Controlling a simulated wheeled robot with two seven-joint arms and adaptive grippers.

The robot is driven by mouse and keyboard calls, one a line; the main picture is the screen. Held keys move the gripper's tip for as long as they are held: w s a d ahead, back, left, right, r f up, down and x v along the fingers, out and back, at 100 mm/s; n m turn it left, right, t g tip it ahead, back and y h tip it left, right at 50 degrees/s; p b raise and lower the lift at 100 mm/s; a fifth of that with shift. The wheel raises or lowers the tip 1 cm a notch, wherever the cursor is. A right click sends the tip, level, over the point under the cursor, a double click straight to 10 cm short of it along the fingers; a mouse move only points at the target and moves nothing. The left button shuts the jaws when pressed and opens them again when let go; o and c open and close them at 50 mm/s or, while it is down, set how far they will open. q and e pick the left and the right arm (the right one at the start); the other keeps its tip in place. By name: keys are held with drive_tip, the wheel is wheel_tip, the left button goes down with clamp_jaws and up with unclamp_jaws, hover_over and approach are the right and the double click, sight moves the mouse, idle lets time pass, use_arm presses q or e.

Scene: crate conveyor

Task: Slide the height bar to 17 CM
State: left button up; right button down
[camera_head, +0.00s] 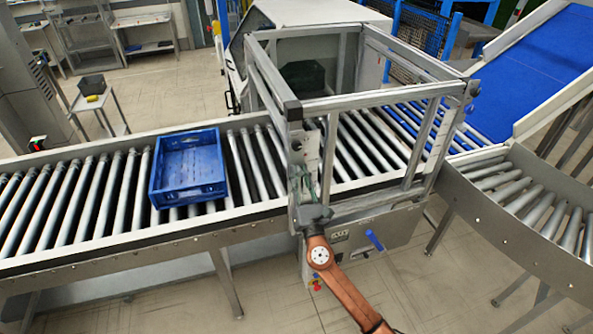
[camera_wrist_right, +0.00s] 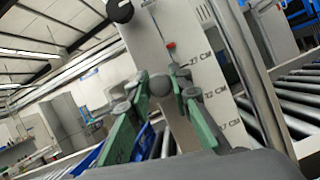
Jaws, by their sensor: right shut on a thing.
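The grey scale plate (camera_wrist_right: 160,40) fills the upper middle of the right wrist view, tilted in the picture. In the head view the plate (camera_head: 307,147) is on the front post of the metal frame. My right gripper (camera_head: 301,178) reaches up to it from below. In the wrist view my right gripper's green fingers (camera_wrist_right: 160,88) are shut on a round grey knob (camera_wrist_right: 160,83) in front of the plate. What lies behind the knob is hidden. My left gripper is not in view.
A blue crate (camera_head: 188,170) sits on the roller conveyor (camera_head: 100,195), left of the frame (camera_head: 355,95). A blue handle (camera_head: 374,240) is on the cabinet to the right of my right arm. A black knob (camera_wrist_right: 119,10) is at the plate's upper end.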

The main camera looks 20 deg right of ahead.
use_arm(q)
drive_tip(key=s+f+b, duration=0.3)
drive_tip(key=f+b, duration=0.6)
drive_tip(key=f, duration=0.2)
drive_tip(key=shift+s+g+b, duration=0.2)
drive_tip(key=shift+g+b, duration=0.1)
use_arm(e)
wheel_tip(320, 180, down, 13)
drive_tip(key=shift+f, duration=0.15)
drive_tip(key=c, duration=1.7)
unclamp_jaws()
drive_tip(key=shift+c, duration=0.2)
drive_tip(key=v, duration=1.2)
